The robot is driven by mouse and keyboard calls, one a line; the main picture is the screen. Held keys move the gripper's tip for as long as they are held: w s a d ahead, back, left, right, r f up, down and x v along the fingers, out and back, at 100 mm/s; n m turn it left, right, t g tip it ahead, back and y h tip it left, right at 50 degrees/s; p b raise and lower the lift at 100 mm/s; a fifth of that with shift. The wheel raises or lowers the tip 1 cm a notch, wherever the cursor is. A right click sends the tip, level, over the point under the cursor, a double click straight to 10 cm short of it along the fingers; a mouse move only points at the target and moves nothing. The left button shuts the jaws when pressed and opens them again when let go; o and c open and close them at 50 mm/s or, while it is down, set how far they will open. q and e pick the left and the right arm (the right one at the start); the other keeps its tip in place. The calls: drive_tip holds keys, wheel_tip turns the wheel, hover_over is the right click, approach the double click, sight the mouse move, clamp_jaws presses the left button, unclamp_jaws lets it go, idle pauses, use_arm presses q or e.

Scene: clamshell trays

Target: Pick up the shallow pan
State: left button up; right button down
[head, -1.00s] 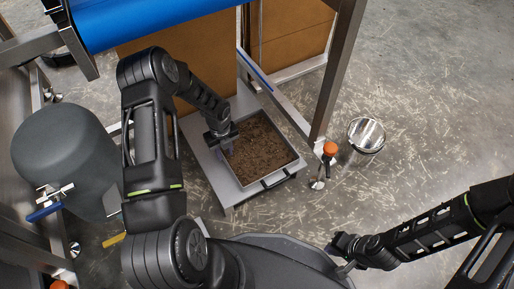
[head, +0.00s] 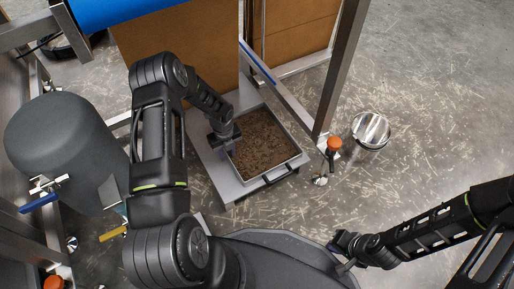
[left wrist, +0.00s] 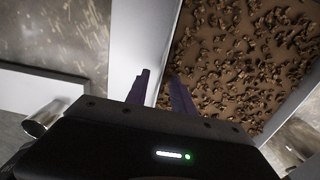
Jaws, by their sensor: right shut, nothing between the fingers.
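The shallow pan (head: 285,173) is a grey rectangular tray filled with brown crumbly material, with a dark handle on its near right side. It sits on a low grey platform (head: 226,186). My left gripper (head: 228,150) is at the pan's left wall. In the left wrist view its two purple fingers (left wrist: 161,84) are apart, with the pan's pale wall (left wrist: 187,45) showing between and beyond them. Whether they touch the wall cannot be told. My right gripper (head: 340,246) is shut and empty at the lower right, away from the pan.
A steel table leg (head: 338,75) and an orange-topped foot (head: 334,143) stand right of the pan. A shiny metal container (head: 371,131) is beyond them. A large grey rounded vessel (head: 65,140) stands at left. Open floor lies at right.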

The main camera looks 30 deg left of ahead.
use_arm(q)
wheel_tip(320, 180, down, 2)
drive_tip(key=shift+c, duration=0.6)
clamp_jaws()
idle(0.7)
drive_tip(key=shift+w, duration=0.1)
idle(0.5)
